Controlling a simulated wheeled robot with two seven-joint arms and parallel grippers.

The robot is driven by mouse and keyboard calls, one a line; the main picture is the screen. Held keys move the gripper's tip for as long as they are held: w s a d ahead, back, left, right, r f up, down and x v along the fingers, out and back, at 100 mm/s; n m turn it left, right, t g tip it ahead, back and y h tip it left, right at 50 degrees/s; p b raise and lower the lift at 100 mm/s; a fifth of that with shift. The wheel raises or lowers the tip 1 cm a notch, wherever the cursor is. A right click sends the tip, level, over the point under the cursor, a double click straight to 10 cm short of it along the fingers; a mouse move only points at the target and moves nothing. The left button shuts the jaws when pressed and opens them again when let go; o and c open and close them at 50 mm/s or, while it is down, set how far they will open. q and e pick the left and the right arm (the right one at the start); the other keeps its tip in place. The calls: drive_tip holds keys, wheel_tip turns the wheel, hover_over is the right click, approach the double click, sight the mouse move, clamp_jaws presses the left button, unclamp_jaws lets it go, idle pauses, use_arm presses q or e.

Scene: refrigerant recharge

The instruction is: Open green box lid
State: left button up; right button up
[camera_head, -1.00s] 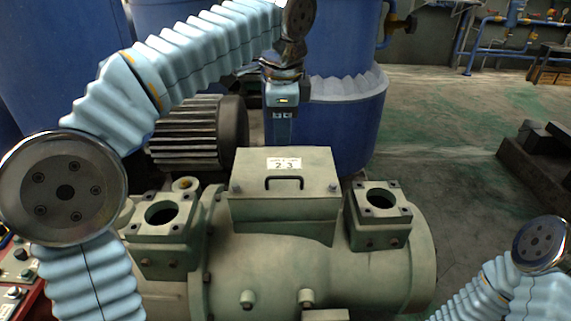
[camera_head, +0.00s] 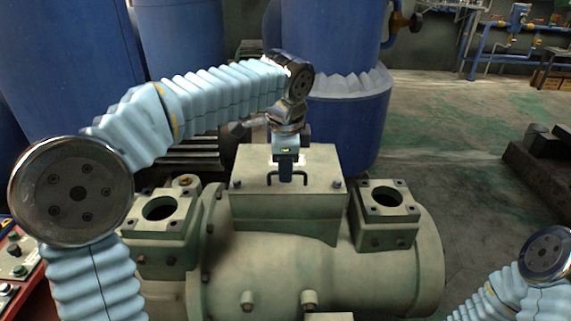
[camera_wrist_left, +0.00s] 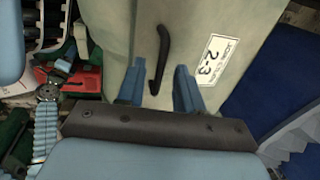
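The green box (camera_head: 288,210) sits on top of the green machine, its lid (camera_head: 243,165) closed with a black handle (camera_head: 302,179) on it. My left gripper (camera_head: 286,176) is over the lid at the handle. In the left wrist view, its two blue fingers (camera_wrist_left: 157,88) are apart, with the lower end of the black handle (camera_wrist_left: 162,55) between them. They do not visibly grip it. A white label marked 2-3 (camera_wrist_left: 221,60) lies beside the handle. My right gripper is out of view; only part of my right arm shows at the lower right.
The green machine (camera_head: 270,268) has an open square port on each side of the box (camera_head: 160,209) (camera_head: 387,198). Blue tanks (camera_head: 335,110) stand behind. A red control panel (camera_head: 20,260) is at the left edge. Open floor (camera_head: 455,170) lies to the right.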

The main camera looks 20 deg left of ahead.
use_arm(q)
clamp_jaws()
idle(1.3)
